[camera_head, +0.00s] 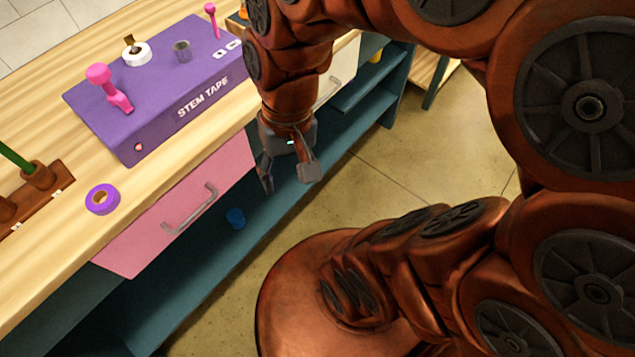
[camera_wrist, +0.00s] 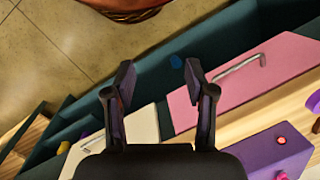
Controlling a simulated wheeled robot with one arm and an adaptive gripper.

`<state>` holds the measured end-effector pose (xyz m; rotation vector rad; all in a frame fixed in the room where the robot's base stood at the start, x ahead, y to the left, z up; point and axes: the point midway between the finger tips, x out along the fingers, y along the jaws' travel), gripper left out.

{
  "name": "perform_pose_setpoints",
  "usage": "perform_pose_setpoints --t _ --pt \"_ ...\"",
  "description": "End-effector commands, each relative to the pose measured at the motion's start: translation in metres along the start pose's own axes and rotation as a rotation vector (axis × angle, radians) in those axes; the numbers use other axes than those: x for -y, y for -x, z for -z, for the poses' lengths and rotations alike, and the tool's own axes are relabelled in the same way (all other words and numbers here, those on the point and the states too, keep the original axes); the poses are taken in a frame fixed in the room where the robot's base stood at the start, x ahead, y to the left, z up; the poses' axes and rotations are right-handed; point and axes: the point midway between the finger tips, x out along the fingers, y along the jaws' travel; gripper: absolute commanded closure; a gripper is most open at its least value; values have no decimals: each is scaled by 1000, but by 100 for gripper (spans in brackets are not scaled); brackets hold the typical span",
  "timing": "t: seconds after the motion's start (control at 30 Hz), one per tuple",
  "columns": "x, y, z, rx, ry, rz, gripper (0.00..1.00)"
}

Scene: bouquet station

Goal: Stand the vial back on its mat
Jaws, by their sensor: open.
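I cannot make out a mat in either view. My gripper (camera_head: 287,178) is open and empty, pointing down in front of the counter, off its front edge and apart from the cylinder. In the wrist view, my gripper (camera_wrist: 160,75) has its two fingers spread with nothing between them. The cylinder does not show there.
The purple box also bears a pink tool (camera_head: 110,88), a white roll (camera_head: 138,53) and a pink peg (camera_head: 211,20). A purple tape roll (camera_head: 102,199) lies near the counter edge. Below are a shut pink drawer (camera_head: 143,247) and a blue object (camera_head: 236,218) on the shelf.

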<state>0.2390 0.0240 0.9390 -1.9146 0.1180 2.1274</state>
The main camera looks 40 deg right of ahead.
Motion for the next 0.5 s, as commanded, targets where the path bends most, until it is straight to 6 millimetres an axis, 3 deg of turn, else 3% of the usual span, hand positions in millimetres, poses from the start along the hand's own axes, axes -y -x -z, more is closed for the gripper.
perform_pose_setpoints --t 0.1,0.2,0.5 --pt "-23 -7 -27 30 153 -101 45" --pt "-33 -10 -37 45 220 -144 45" --pt "-37 -10 -40 52 245 -160 45"
